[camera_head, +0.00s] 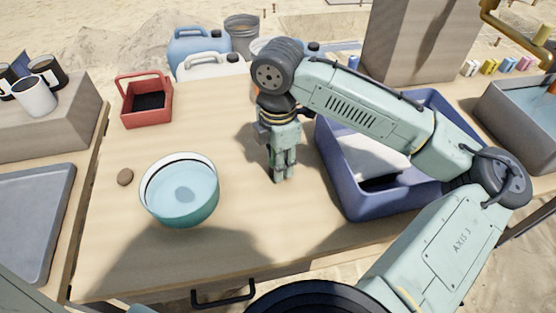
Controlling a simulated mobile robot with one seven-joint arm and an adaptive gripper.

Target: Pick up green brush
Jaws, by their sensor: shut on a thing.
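My gripper (282,178) points straight down at the middle of the table, between the teal bowl and the blue crate. Its pale green fingers are close together, with the tips at or just above the tabletop. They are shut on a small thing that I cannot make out. I cannot pick out a green brush anywhere; the fingers and arm hide part of the table behind them.
A teal bowl of water (180,217) and a brown stone (125,177) are on the left of the table (250,230). A red basket (147,112) stands behind. A blue crate (345,190) with white material is at right. The front middle is clear.

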